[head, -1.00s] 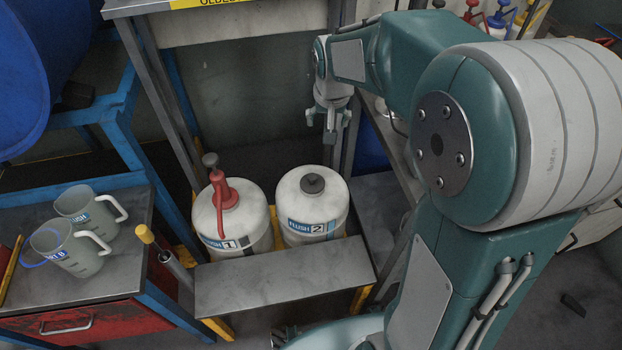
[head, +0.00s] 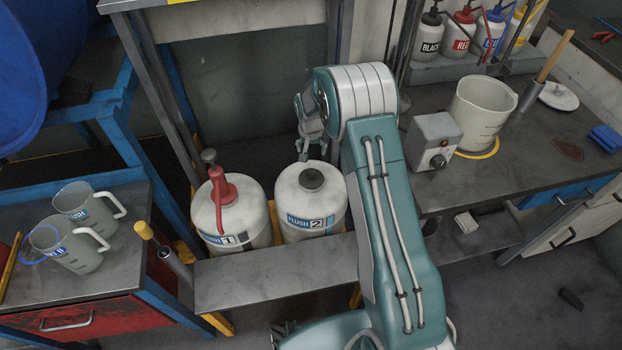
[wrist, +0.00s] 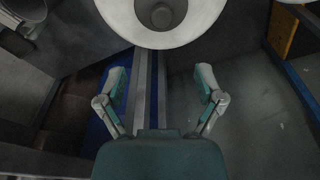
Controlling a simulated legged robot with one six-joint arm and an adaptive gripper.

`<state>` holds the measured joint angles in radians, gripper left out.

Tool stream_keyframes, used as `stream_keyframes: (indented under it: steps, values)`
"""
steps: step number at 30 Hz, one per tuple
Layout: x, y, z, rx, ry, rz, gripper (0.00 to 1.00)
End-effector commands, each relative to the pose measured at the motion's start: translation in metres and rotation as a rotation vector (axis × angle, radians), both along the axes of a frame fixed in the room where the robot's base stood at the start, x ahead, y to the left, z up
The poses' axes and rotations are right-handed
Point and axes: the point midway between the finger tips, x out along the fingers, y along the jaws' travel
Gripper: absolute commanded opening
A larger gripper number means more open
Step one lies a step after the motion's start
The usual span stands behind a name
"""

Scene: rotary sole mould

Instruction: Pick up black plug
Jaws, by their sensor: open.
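The black plug (head: 312,179) sits in the top opening of the white container marked FLUSH 2 (head: 297,205). In the wrist view the plug (wrist: 161,14) shows at the top edge, in the middle of the white container top (wrist: 122,18). My gripper (head: 319,148) is above and behind the plug in the head view, apart from it. In the wrist view my gripper (wrist: 161,75) has its two fingers spread wide, with nothing between them. The plug lies beyond the fingertips, roughly centred between them.
The FLUSH 1 container (head: 232,228) with a red pump (head: 222,190) stands close at the left. A metal shelf (head: 270,275) runs in front. Two jugs (head: 72,250) are on the left cart. A control box (head: 434,140) and bucket (head: 482,112) stand on the right bench.

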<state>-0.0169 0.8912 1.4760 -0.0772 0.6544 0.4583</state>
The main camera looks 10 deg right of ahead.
Motion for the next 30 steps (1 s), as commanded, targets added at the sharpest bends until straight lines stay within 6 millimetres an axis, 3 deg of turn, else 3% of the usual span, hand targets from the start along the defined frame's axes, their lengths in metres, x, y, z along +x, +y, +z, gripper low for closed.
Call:
stream_keyframes:
  steps: [13,20,30]
  values:
    - [0.007,-0.002,-0.06,0.0,0.012,-0.011,0.87]
    - [0.009,-0.002,-0.08,0.0,0.011,-0.01,0.87]
    - [0.012,-0.001,-0.124,-0.001,0.01,-0.01,0.87]
